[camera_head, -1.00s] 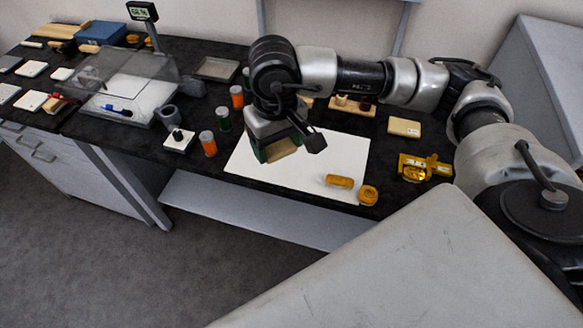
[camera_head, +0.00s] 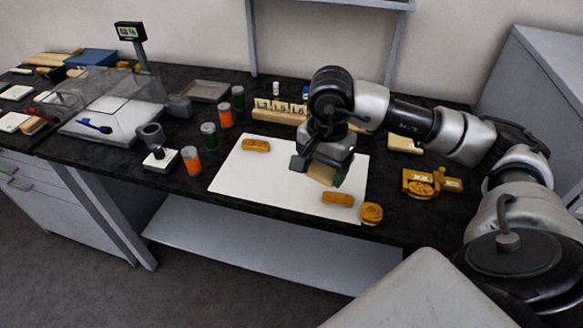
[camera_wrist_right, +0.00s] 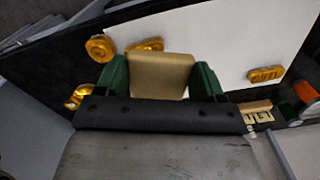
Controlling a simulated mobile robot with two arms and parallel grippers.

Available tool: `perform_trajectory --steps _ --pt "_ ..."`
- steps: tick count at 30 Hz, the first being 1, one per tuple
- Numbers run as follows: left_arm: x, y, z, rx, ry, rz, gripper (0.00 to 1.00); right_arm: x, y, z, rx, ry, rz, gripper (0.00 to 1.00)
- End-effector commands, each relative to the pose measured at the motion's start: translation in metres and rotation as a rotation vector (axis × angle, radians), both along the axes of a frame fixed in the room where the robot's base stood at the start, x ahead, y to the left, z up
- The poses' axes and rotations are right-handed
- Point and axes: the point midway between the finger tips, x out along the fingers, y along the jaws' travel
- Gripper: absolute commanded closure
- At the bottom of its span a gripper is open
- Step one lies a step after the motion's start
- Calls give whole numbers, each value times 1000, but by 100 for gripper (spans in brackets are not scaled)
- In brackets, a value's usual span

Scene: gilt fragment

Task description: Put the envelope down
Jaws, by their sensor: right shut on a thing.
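The small tan envelope (camera_head: 320,173) is between the fingers of my right gripper (camera_head: 328,172), over the right part of the white sheet. In the right wrist view the envelope (camera_wrist_right: 160,76) lies flat between the two green fingers of the gripper (camera_wrist_right: 161,80), which are shut on its sides. Whether its lower edge touches the sheet I cannot tell. The white sheet (camera_head: 240,179) lies on the black bench. My left gripper is not in view.
Gilt pieces lie on the sheet at back left (camera_head: 256,145) and front right (camera_head: 338,198). A round gilt piece (camera_head: 371,212) is at its front right corner. A yellow holder (camera_head: 432,182) stands right. Orange and green jars (camera_head: 192,160) stand left. The sheet's middle is clear.

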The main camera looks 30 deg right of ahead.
Motion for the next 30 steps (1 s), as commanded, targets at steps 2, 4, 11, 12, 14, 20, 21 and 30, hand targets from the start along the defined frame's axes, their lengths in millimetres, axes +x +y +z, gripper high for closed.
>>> perform_trajectory --steps 2,4,11,12,14,20,21,30 --pt "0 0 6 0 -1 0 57 5 -3 1 0 3 -42 53" --pt "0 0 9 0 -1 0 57 16 -1 -5 1 3 -52 53" --pt "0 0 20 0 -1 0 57 68 10 -36 1 4 -49 53" --pt "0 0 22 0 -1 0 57 77 11 -41 1 1 -50 53" --pt "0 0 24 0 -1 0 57 88 14 -49 0 2 -49 53" --pt "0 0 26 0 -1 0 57 111 17 -64 -2 0 -47 53" --pt "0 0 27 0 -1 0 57 112 17 -66 -3 0 -47 53" --pt "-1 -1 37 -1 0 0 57 112 17 -98 -3 4 -47 53"
